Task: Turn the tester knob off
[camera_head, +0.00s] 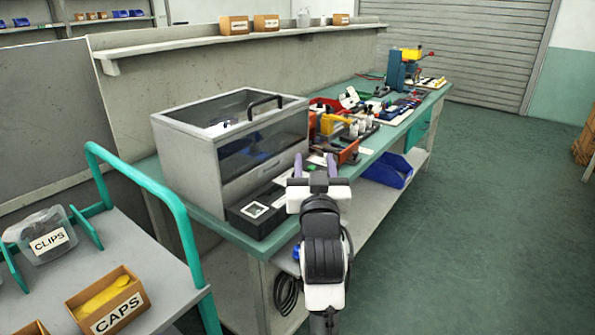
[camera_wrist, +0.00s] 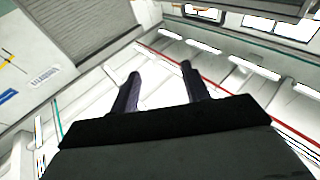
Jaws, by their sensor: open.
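My gripper (camera_head: 317,168) is raised in front of the near end of the green-topped workbench (camera_head: 222,226). Its two fingers are apart and nothing is between them. The wrist view shows the open fingers (camera_wrist: 157,88) pointing up toward the ceiling and its lights. A grey box with a clear lid and black handle (camera_head: 190,147), which may be the tester, stands on the bench just left of my gripper. A black unit (camera_head: 240,218) with a light square on top sits at its front. I cannot make out a tester knob; my arm hides part of the bench.
Several tools and small parts lie along the bench beyond the box. A trolley with a teal handle (camera_head: 187,240) stands at the left, carrying a CLIPS bin (camera_head: 48,262) and a CAPS box (camera_head: 90,320). A blue bin (camera_head: 386,172) sits below the bench top.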

